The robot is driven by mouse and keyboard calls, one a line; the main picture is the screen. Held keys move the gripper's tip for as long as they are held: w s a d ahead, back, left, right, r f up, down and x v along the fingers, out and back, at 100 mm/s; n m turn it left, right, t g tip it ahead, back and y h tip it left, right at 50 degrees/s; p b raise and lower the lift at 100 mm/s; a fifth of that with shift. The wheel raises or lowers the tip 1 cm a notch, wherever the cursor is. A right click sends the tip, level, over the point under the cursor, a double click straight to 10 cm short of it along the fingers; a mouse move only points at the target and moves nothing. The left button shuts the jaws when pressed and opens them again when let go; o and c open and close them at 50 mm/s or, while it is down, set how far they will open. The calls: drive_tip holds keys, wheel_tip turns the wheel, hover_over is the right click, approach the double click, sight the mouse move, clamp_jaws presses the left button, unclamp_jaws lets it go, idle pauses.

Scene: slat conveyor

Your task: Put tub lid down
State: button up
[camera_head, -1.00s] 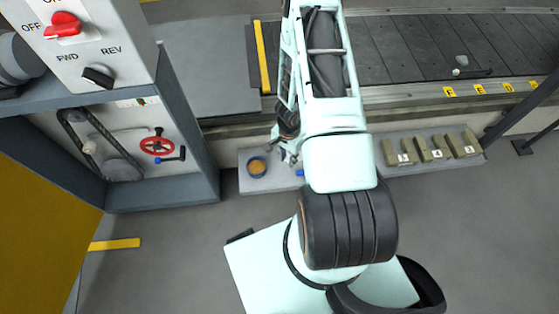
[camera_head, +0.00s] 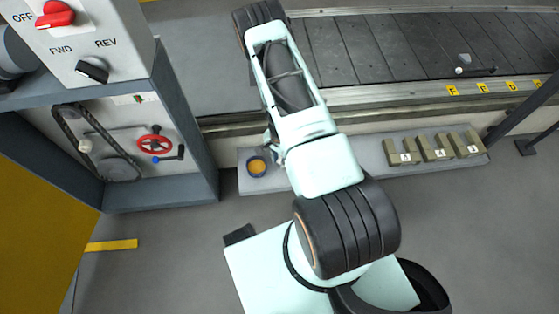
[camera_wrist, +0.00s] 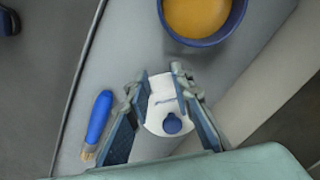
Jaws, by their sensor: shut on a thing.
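The open tub (camera_wrist: 197,38) is a round blue pot filled with orange-tan stuff. It stands on the grey shelf and also shows in the head view (camera_head: 256,167). In the wrist view my gripper (camera_wrist: 162,78) points towards the tub's near side, apart from its rim in the picture. The lid's full outline is hidden by the fingers. In the head view my arm mostly hides the gripper and the lid.
A blue-handled brush (camera_wrist: 98,118) lies on the shelf left of my gripper. The shelf (camera_head: 365,162) carries several numbered tan blocks (camera_head: 437,150) at its right. The slat conveyor (camera_head: 385,45) runs behind. A switch cabinet (camera_head: 90,45) stands at the left.

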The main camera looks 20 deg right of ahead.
drive_tip(key=shift+f+b, duration=0.5)
drive_tip(key=shift+b, duration=0.1)
drive_tip(key=shift+f, duration=0.1)
drive_tip(key=o, duration=0.7)
drive_tip(key=shift+c, duration=0.2)
drive_tip(key=shift+r+p, duration=0.55)
drive_tip(key=shift+r, duration=0.1)
wheel_tip(320, 180, up, 12)
drive_tip(key=p, duration=0.3)
drive_tip(key=shift+p, duration=0.3)
